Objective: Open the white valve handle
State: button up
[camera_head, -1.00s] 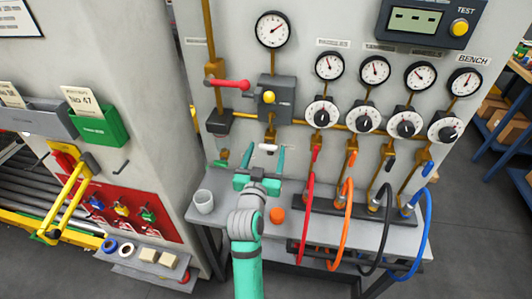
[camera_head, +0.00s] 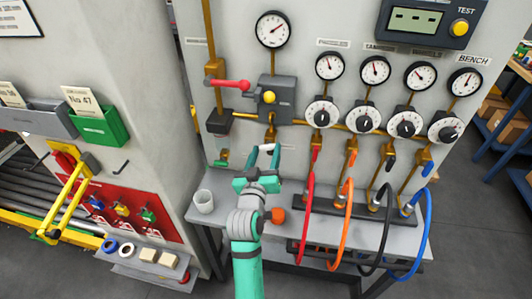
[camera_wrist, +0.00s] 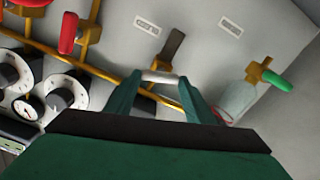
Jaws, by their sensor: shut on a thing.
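The white valve handle (camera_head: 267,147) is a short bar on the brass pipe below the grey box with the yellow knob. It also shows in the wrist view (camera_wrist: 160,76), spanning the space between my fingertips. My gripper (camera_head: 267,152) reaches the panel with its teal fingers at the two ends of the handle, shut on it. The wrist view shows the gripper's fingertips (camera_wrist: 160,80) touching the handle at both sides. The handle lies roughly across the picture, slightly tilted in the head view.
A red lever (camera_head: 231,84) is up and left, and a small green handle (camera_head: 222,157) is left of my gripper. A white cup (camera_head: 203,201) and an orange round object (camera_head: 278,215) stand on the shelf. Coloured hoses, including a red one (camera_head: 307,205), hang close on the right.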

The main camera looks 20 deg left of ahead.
jog(key=n, duration=0.7)
jog(key=shift+f, duration=0.1)
jog(key=n, duration=0.7)
jog(key=shift+a+f, duration=0.1)
jog(key=shift+n, duration=0.3)
jog(key=o, duration=1.1)
jog(key=shift+c, duration=0.2)
jog(key=shift+s, duration=0.1)
jog(key=v, duration=1)
jog(key=shift+s, duration=0.4)
